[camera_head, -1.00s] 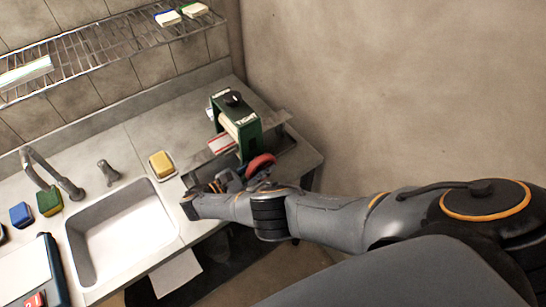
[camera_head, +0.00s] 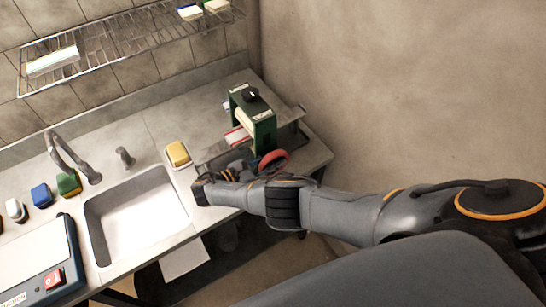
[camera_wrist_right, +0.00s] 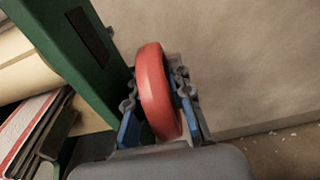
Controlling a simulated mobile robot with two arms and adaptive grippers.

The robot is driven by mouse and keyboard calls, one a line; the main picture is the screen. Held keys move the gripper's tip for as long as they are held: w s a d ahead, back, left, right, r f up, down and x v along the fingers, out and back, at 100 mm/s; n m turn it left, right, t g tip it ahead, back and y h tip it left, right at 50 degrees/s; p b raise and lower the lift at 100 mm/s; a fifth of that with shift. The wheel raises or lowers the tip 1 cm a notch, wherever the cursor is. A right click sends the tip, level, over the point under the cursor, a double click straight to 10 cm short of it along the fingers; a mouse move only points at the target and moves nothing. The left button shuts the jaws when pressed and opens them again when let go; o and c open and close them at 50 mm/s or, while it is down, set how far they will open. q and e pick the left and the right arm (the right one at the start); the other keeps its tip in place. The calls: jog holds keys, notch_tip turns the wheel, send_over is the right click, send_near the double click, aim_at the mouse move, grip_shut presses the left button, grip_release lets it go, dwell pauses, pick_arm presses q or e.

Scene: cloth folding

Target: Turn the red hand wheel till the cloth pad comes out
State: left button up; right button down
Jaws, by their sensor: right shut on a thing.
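The red hand wheel (camera_head: 272,159) sits on the near side of a green roller press (camera_head: 264,133) at the counter's right end. My right gripper (camera_head: 252,166) is at the wheel. In the right wrist view the wheel (camera_wrist_right: 152,85) stands between the two fingers, and the gripper is shut on it. A flat red-and-white piece (camera_wrist_right: 28,132), seemingly the cloth pad, lies at the press's left side, by the pale roller (camera_wrist_right: 22,70). It also shows in the head view (camera_head: 237,135). How far it is inside the rollers is hidden. My left gripper is out of view.
A yellow block (camera_head: 177,153) lies between the press and the sink (camera_head: 137,215). A faucet (camera_head: 72,155), several small coloured items and a device with a red switch (camera_head: 53,278) are at the left. A wire rack (camera_head: 125,40) hangs above. A wall stands close behind the press.

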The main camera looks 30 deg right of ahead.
jog(key=shift+d+r+y+p, duration=0.15)
jog(key=shift+d+y+p, duration=0.15)
jog(key=shift+y+p, duration=0.35)
jog(key=shift+y, duration=0.75)
jog(key=shift+d+f+g+y+p, duration=0.1)
jog(key=shift+f+g+y+p, duration=0.05)
jog(key=shift+y, duration=0.45)
jog(key=shift+f+g+y+p, duration=0.1)
jog(key=shift+g+y+p, duration=0.05)
jog(key=shift+y, duration=0.45)
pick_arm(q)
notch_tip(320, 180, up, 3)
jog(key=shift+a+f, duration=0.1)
pick_arm(e)
jog(key=shift+s+f, duration=0.1)
jog(key=c, duration=1.5)
grip_release()
jog(key=shift+d+y, duration=0.1)
jog(key=shift+y, duration=0.2)
